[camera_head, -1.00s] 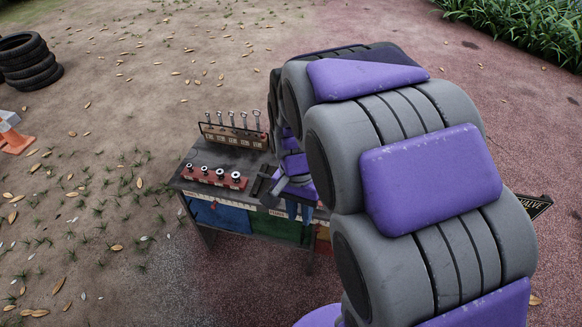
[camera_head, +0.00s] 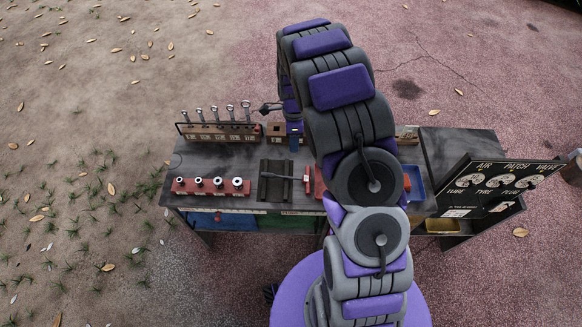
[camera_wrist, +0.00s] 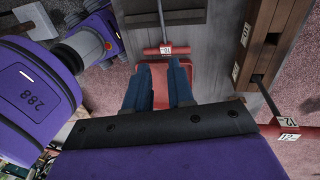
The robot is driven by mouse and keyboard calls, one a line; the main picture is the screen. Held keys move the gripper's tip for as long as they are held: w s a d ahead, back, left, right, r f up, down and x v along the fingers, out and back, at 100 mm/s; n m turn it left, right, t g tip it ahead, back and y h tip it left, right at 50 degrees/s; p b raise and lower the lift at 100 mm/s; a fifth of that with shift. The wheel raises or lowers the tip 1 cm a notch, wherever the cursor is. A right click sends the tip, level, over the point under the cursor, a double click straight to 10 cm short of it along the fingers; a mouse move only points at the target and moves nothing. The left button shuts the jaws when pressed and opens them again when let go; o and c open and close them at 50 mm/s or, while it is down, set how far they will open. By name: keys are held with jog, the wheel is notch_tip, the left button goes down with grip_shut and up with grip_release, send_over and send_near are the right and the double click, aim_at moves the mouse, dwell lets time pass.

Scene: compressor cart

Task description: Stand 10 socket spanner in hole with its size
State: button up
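A socket spanner with a red handle end (camera_head: 307,176) lies across the black tray (camera_head: 264,190) on the cart. In the wrist view its red crosspiece (camera_wrist: 165,49) has a tag that seems to read 10. A wooden block with holes (camera_wrist: 268,45) is at the right there, with 10 and 12 labels. A second red-handled spanner, tagged 12 (camera_wrist: 287,124), stands with its rod at the block's lower hole. My gripper (camera_wrist: 157,82) has two blue fingers apart, with nothing between them. It also shows in the head view (camera_head: 294,143), above the cart behind the lying spanner.
A rack of several ring spanners (camera_head: 220,130) stands at the back left of the cart. A red rail with several sockets (camera_head: 210,186) lies at the front left. A black sign board (camera_head: 490,185) is at the right. My arm hides the cart's middle right.

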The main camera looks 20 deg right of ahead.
jog(key=b, duration=0.3)
send_over(294, 176)
jog(key=f, duration=1.2)
jog(key=shift+s+a, duration=0.35)
jog(key=shift+s+d+f, duration=0.15)
jog(key=shift+f, duration=0.7)
jog(key=f, duration=0.1)
jog(key=f+b, duration=0.1)
jog(key=f, duration=0.1)
jog(key=shift+s+f+b, duration=0.25)
jog(key=shift+f+b, duration=0.1)
jog(key=shift+f, duration=0.05)
grip_shut()
